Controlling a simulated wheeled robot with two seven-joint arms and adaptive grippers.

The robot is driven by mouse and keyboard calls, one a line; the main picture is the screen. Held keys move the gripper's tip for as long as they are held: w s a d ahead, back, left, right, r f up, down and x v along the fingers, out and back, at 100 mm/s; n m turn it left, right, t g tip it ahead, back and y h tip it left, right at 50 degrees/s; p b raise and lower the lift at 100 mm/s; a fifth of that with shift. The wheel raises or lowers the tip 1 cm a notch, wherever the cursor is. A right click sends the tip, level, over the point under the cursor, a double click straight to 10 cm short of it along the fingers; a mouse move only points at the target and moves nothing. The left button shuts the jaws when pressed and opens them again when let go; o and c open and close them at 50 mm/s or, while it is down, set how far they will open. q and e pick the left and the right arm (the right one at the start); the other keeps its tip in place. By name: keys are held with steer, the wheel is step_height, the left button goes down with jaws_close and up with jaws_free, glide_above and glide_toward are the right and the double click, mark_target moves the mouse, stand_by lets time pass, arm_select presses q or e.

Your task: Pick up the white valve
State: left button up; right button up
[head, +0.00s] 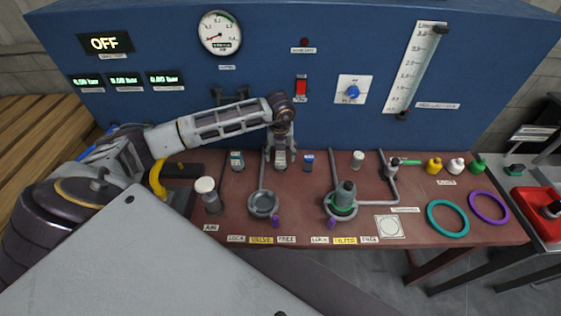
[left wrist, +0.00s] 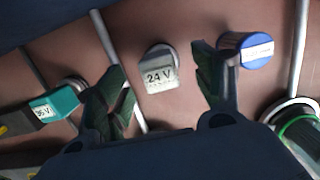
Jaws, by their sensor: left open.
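A pale grey-white piece marked 24 V (left wrist: 160,78) stands on the brown bench; in the head view it (head: 281,161) sits below my left gripper (head: 281,153). In the left wrist view the fingers (left wrist: 160,85) are open, one to each side of it; whether they touch it I cannot tell. A small white-topped piece (head: 357,159) stands farther right, and a white knob-like piece (head: 456,166) sits between yellow and green ones. Which of these is the white valve is not readable. My right gripper is not in view.
A teal piece (head: 237,160) and a blue-capped piece (head: 308,163) flank the 24 V piece. Grey pipes (head: 333,177) run between pieces. A round grey socket (head: 263,203) and a green-ringed fitting (head: 342,202) stand in front. The blue panel (head: 150,40) rises behind.

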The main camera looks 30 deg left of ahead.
mark_target(281, 161)
arm_select(q)
steer(key=shift+f, duration=0.3)
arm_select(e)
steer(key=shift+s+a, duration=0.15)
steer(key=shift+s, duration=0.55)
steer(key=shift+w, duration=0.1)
arm_select(q)
steer(key=shift+f, duration=0.1)
steer(key=shift+w+f, duration=0.15)
steer(key=shift+f, duration=0.3)
steer(key=f, duration=0.2)
steer(key=f+p, duration=0.1)
steer(key=shift+w+a+f, duration=0.2)
steer(key=shift+w+f, duration=0.05)
steer(key=shift+w, duration=0.05)
steer(key=shift+f, duration=0.25)
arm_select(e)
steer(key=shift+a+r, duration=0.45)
